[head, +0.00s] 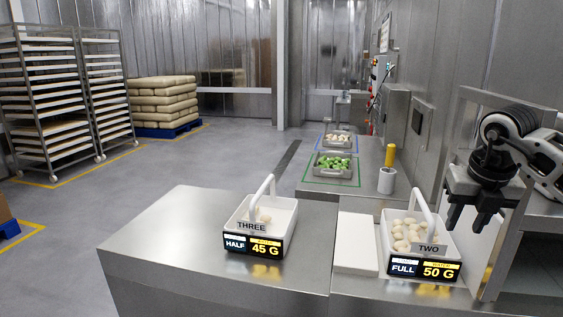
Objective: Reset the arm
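My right gripper (467,221) is at the right side of the head view, with its arm coming in from the right edge. Its dark fingers point down, spread apart with a gap between them, and nothing shows between them. It appears above and to the right of the white bin marked TWO (447,245), apart from its handle. That bin holds several pale pasta pieces and its display reads FULL, 50 G. A second white bin marked THREE (288,218) stands to the left, with a few pale pieces inside and a display reading HALF, 45 G. My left gripper is not in view.
A white board (357,243) lies left of bin TWO. The steel counter (180,235) is clear at left. A metal frame post (502,255) stands by my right arm. Behind are trays of green (333,174) and pale pieces (338,144) and a yellow-handled tool (389,156).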

